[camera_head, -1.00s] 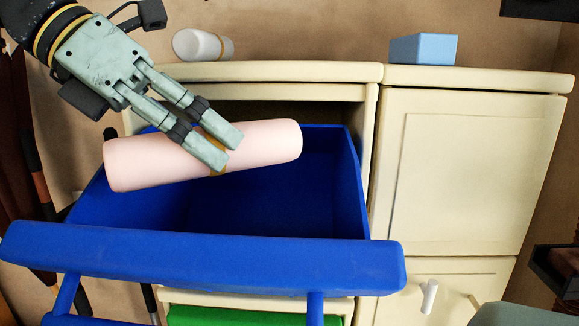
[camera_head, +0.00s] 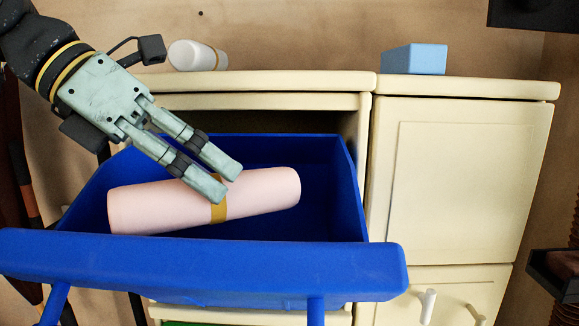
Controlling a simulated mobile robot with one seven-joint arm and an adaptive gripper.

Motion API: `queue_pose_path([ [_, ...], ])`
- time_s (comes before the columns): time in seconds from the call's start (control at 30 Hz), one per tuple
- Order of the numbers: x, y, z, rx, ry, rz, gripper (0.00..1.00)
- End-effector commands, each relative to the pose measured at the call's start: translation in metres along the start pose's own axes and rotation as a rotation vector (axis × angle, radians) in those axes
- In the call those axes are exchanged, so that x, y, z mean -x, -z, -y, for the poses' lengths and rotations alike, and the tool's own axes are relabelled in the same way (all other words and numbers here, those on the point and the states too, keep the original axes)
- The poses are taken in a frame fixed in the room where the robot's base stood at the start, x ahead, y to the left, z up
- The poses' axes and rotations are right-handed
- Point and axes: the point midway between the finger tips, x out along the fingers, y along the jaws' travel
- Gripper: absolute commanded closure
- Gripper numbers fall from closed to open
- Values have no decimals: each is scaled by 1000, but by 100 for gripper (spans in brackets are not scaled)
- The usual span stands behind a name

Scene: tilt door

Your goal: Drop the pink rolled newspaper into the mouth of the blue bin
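The pink rolled newspaper (camera_head: 262,190), with a mustard band round its middle, lies lengthwise across the mouth of the blue bin (camera_head: 205,262) in the head view. It is tilted slightly, its right end higher in the picture. The bin's walls show behind and beside it; whether it rests on anything inside is unclear. My gripper (camera_head: 228,181) points down from the upper left, its fingertips just over the newspaper's upper edge near the band. Contact with the newspaper cannot be made out.
The bin is tilted out of a cream cabinet (camera_head: 450,190). A white handle (camera_head: 427,306) sticks out at the lower right. Dark objects stand at the left edge.

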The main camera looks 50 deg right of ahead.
Motion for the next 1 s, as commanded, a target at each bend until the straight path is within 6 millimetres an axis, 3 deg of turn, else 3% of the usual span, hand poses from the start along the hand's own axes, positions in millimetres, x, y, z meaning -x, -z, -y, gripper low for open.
queue_pose_path([
  [0.27,0,0,0,0,0,0,36],
  [0.63,5,0,0,1,0,1,36],
  [0.77,23,-1,0,1,-2,2,36],
  [1.0,76,-1,0,2,-1,3,36],
])
